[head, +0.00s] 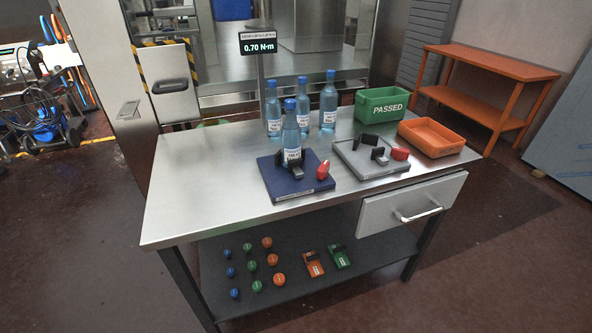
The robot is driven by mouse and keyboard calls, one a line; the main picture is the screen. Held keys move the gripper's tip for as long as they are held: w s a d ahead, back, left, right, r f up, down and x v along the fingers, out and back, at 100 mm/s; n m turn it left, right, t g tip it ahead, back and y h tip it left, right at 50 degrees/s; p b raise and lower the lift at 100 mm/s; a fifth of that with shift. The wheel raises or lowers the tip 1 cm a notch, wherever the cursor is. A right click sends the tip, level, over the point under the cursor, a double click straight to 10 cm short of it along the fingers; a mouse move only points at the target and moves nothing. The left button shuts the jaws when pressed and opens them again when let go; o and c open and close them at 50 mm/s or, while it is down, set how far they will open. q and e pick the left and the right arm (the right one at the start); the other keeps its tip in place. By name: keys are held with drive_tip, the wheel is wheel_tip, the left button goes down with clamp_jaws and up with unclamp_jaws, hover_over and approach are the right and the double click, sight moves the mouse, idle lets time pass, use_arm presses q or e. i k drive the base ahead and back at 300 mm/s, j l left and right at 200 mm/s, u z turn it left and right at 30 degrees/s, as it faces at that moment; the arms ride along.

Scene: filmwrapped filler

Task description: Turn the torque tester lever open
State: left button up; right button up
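A display (258,43) reading 0.70 N·m stands on a thin post behind the bottles. A dark blue base (284,190) on the table has black jaws around an upright blue-capped bottle (291,135); a red lever (323,171) is at its right side. To its right, a grey base (362,172) has black jaws (378,153) with no bottle between them and a red lever (400,153) at its right. I cannot tell from the picture which base the display belongs to. Neither of my grippers is in view.
Several bottles (329,100) stand behind the blue base. A green PASSED crate (383,117) and an orange tray (431,149) are at the back right. The steel table's left part (200,190) is clear. A drawer (409,204) is at the front right; caps lie on the shelf (225,295).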

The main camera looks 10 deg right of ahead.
sight(322, 173)
drive_tip(key=i+l+z, duration=0.1)
drive_tip(key=z, duration=0.25)
drive_tip(key=i+z, duration=0.35)
drive_tip(key=k+l, duration=0.05)
